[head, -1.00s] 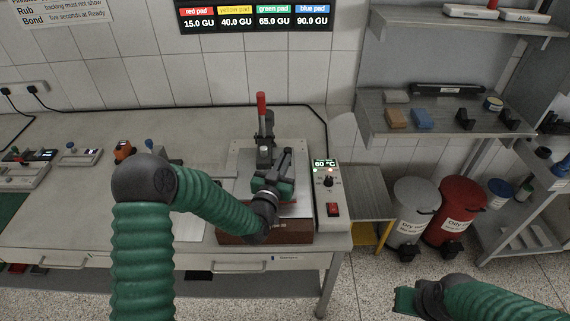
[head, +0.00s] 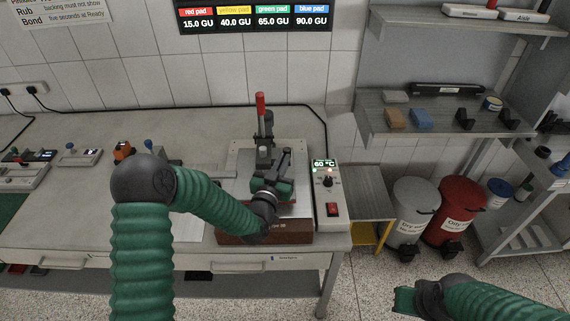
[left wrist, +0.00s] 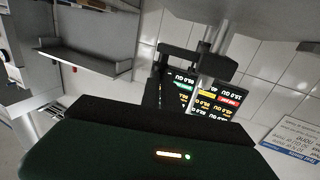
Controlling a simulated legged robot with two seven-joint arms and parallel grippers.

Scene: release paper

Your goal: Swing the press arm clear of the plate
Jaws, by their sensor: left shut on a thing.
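The press stands on the bench on a brown base (head: 235,238), with a pale metal plate (head: 240,195) on top. Its upright black column (head: 264,140) carries a red-gripped lever (head: 260,105). My left gripper (head: 285,160) is over the plate, in front of the column, and hides part of the press. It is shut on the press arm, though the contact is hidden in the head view. In the left wrist view its dark fingers (left wrist: 198,62) close around a pale metal bar (left wrist: 216,40). My right gripper (head: 404,300) hangs at lower right, away from the bench; its jaw opening is unclear.
A control box (head: 329,195) reading 60 °C stands close right of the press. A low side table (head: 368,190), a grey bin (head: 414,205) and a red bin (head: 458,205) are further right. Small tools (head: 80,154) lie at left. The bench behind the left forearm looks mostly clear.

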